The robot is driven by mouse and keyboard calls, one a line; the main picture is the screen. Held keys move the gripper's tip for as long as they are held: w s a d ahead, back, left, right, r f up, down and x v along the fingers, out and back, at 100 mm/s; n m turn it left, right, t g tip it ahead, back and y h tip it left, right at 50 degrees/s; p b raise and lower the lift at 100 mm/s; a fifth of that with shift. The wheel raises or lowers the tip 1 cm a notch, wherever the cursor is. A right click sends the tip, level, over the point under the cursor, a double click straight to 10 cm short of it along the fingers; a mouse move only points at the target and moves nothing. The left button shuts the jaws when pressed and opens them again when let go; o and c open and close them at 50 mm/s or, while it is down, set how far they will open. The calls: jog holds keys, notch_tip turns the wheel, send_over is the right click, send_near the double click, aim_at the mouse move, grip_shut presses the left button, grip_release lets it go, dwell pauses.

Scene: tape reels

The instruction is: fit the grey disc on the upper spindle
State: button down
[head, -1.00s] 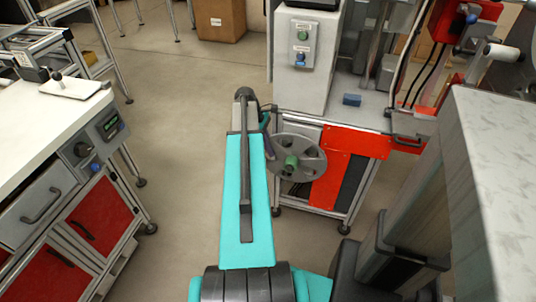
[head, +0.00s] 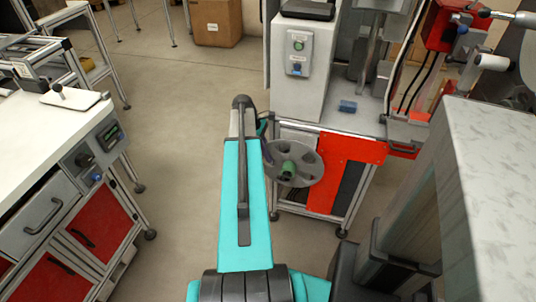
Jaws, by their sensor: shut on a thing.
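The grey disc (head: 313,168) has several round holes and a green hub (head: 288,168). It hangs in the air just right of my teal arm's far end, in front of the machine's red panel. My gripper (head: 263,128) is mostly hidden behind the end of the arm. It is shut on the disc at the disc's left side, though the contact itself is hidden. At the upper right, a pale roller (head: 490,62) sticks out by a red unit. I cannot tell whether any part there is the upper spindle.
A machine stand with a grey button box (head: 298,46) and a blue block (head: 348,106) on its ledge stands behind the disc. A white-topped workbench (head: 40,125) is at left. A grey block (head: 500,190) is close at right. Open floor (head: 180,100) lies between bench and machine.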

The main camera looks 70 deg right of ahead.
jog(key=shift+a, duration=0.1)
jog(key=shift+s+a+b, duration=0.15)
jog(key=shift+a+b, duration=0.85)
jog(key=shift+a, duration=0.9)
jog(key=shift+s+a+p, duration=0.15)
jog(key=shift+a+p, duration=0.6)
jog(key=shift+a, duration=2)
